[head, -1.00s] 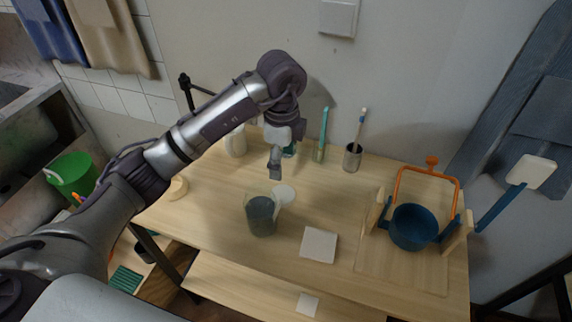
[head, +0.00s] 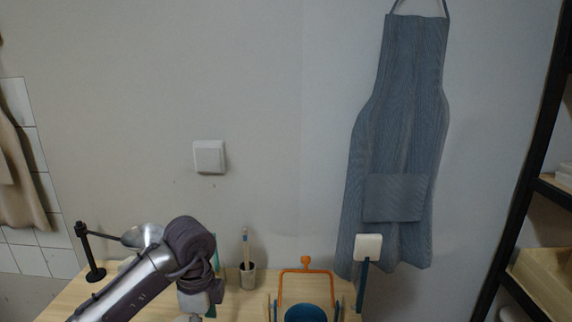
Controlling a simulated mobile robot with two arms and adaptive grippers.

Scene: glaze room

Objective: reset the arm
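My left arm (head: 130,285) comes in from the lower left in the head view, with its wrist bent downward over the left part of the wooden table. Only the upper part of my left gripper (head: 194,302) shows at the bottom edge. Its fingertips are cut off, so I cannot tell whether it is open or shut or holds anything. My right arm and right gripper are not in view.
A cup with a brush (head: 248,272), an orange-handled frame (head: 305,269) and a blue pot (head: 306,313) stand along the table (head: 62,299). A blue-grey apron (head: 400,130) hangs on the wall. Dark-framed shelving (head: 520,190) stands at right.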

